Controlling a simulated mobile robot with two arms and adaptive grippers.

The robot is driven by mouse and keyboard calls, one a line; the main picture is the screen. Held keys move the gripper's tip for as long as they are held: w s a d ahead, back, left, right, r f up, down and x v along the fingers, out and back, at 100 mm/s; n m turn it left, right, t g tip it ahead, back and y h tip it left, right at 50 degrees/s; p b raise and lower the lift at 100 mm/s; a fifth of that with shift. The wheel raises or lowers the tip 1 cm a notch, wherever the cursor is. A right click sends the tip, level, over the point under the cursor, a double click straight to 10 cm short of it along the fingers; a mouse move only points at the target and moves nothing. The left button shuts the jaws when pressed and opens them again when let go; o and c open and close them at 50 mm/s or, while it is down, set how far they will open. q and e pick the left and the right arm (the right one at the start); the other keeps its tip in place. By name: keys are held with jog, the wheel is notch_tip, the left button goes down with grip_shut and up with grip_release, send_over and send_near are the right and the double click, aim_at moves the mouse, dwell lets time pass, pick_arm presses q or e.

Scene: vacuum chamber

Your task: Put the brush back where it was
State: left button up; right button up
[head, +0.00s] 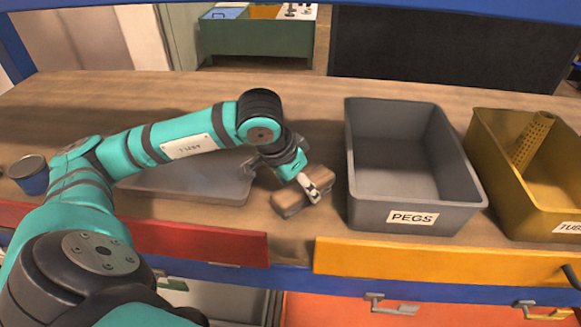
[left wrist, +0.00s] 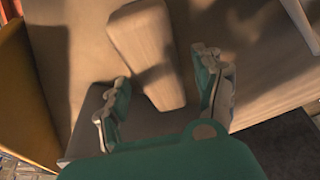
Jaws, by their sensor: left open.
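The brush, a pale wooden block (head: 289,205), lies on the workbench just left of the grey PEGS bin. In the left wrist view its smooth wooden top (left wrist: 145,45) reaches between the fingers. My left gripper (head: 313,188) is over the brush and hides its middle in the head view. In the left wrist view the left gripper (left wrist: 166,78) is open, with one finger on each side of the wood and gaps between. The brush's underside is hidden. My right gripper is not in view.
The grey PEGS bin (head: 415,214) stands close to the right of the brush. A yellow bin (head: 500,185) with a perforated tube (head: 533,140) is farther right. A flat grey tray (head: 200,193) lies under my left arm. A blue can (head: 30,178) stands at far left.

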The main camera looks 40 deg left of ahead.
pick_arm(q)
jog(key=b+v, duration=0.1)
jog(key=v, duration=0.9)
jog(key=shift+s, duration=0.1)
